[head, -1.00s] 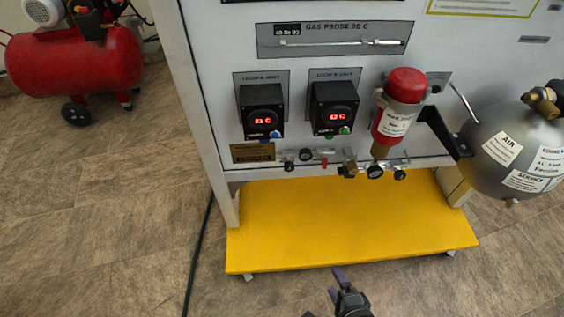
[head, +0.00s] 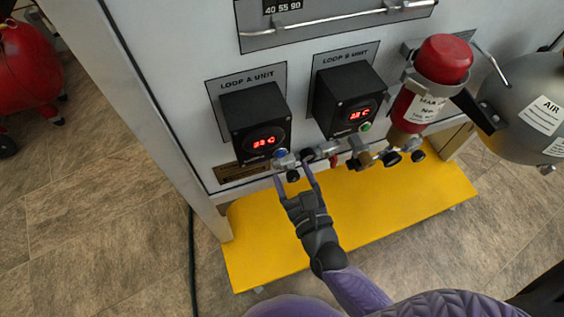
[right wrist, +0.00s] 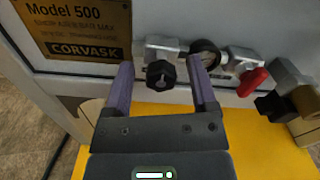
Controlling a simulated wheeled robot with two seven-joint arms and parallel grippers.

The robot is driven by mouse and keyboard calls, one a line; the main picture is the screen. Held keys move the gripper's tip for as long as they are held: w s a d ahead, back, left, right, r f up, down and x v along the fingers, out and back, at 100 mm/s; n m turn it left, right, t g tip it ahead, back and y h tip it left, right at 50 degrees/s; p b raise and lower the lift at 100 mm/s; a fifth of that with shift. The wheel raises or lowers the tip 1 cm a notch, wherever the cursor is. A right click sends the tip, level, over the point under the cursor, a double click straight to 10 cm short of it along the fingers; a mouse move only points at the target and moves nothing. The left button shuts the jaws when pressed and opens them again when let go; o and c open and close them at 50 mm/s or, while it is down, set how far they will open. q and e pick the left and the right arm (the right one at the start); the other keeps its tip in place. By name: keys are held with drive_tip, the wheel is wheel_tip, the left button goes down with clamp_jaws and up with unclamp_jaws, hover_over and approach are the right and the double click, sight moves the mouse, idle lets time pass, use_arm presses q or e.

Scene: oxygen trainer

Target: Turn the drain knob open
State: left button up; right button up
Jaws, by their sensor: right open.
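A row of small valves runs along the bottom of the white panel. A black lobed knob (head: 292,176) sits at its left end, below the Loop A unit; I take it as the drain knob, though I see no label naming it. My right gripper (head: 294,182) is open, its two purple fingers pointing up at this knob. In the right wrist view the knob (right wrist: 160,75) shows between the open fingertips (right wrist: 161,66), with a gap on both sides. I cannot tell whether the fingertips reach fully around it. My left gripper is not in view.
A gauge (right wrist: 206,54) and a red-handled valve (right wrist: 251,80) stand just right of the knob. The Loop A unit (head: 255,125) and Loop B unit (head: 348,100) jut out above. A yellow shelf (head: 380,226) lies below. A red cylinder (head: 445,60) hangs farther right.

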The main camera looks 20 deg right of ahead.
drive_tip(key=shift+s, duration=0.1)
drive_tip(key=c, duration=0.9)
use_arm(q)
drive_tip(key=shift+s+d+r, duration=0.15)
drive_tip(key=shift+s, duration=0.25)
use_arm(e)
clamp_jaws()
